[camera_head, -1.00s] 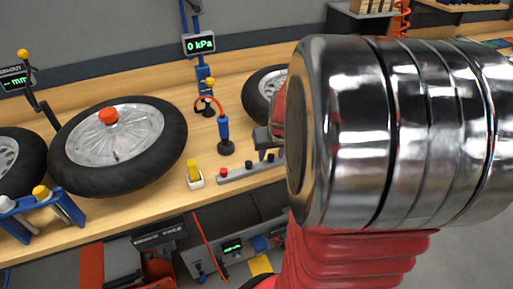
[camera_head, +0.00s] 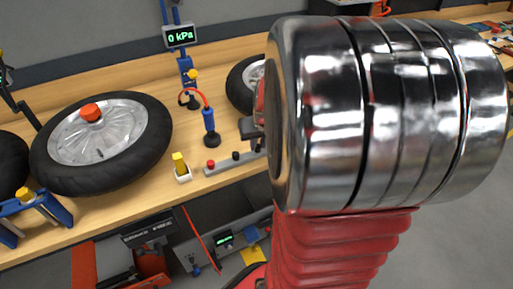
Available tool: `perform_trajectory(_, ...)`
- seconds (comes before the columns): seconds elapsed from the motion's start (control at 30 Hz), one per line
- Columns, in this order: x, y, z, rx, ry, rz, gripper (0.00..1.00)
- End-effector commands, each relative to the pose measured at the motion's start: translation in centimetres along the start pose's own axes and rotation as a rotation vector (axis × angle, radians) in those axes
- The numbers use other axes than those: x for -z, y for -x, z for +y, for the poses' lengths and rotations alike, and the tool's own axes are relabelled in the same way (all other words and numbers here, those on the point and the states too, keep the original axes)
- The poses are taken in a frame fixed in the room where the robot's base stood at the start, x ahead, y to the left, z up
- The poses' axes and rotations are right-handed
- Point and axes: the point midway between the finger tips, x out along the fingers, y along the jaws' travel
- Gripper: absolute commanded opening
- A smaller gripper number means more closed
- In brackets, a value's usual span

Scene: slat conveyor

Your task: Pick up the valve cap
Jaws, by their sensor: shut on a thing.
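My gripper (camera_head: 250,134) shows only in part, as a dark grey piece at the left edge of my large shiny arm link, low over the right end of a grey strip (camera_head: 222,167) on the bench. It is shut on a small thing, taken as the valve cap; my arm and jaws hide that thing. On the strip stand a small red cap (camera_head: 211,164) and a small black cap (camera_head: 236,155), left of my gripper and apart from it.
A large wheel (camera_head: 147,155) with an orange hub knob (camera_head: 90,112) lies on the wooden bench (camera_head: 110,212) at left. Another wheel (camera_head: 238,84) is partly hidden behind my arm.

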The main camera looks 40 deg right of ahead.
Motion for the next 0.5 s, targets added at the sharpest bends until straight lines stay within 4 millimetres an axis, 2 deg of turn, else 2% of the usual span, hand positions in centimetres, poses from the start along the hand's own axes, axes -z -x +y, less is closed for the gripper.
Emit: perform_trajectory(0.5,0.26,0.44,-0.05,0.001,0.001,0.002,0.0)
